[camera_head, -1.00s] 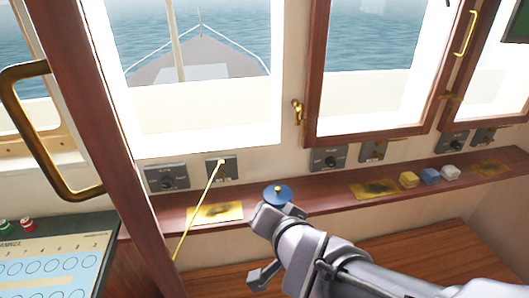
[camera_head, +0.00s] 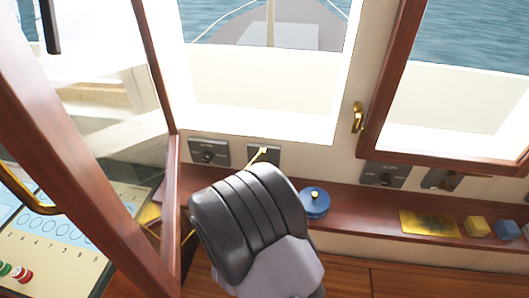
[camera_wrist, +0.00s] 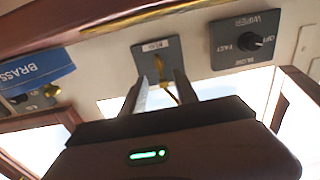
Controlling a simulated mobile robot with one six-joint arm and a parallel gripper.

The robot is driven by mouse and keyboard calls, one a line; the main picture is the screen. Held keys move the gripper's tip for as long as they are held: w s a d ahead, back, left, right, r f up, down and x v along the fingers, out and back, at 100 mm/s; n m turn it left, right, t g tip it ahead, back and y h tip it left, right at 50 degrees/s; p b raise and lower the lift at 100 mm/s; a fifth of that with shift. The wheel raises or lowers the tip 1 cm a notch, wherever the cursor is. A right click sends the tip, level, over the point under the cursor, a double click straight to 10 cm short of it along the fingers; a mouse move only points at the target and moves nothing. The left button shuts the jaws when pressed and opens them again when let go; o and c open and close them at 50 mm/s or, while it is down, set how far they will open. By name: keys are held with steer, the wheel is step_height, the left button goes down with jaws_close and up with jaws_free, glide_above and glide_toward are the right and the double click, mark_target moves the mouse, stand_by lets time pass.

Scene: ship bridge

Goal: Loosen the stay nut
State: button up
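No part can be surely identified as the stay nut. A thin brass rod or cord (camera_head: 263,151) rises to a small dark wall plate below the front window; my arm hides much of it. In the wrist view, its brass end (camera_wrist: 159,67) lies in front of the labelled plate (camera_wrist: 151,48), in line with the gap between my fingers. My gripper (camera_wrist: 160,82) is open, its two fingers apart and pointing toward the plate. Contact with the brass cannot be told. In the head view my wrist hides the gripper. A brass window fastening (camera_head: 357,117) sits on the frame at right.
A wiper switch (camera_wrist: 249,41) sits beside the plate. A blue tin (camera_head: 314,203) labelled BRASS stands on the wooden ledge (camera_head: 361,213), close to my wrist. A brass-coloured sheet (camera_head: 429,224), yellow block (camera_head: 477,226) and blue block (camera_head: 507,229) lie farther right. A wooden post (camera_head: 80,150) stands left.

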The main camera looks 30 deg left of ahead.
steer(key=p+x, duration=0.1)
steer(key=x, duration=0.5)
steer(key=shift+w+p, duration=0.1)
steer(key=shift+p, duration=0.3)
jaws_close()
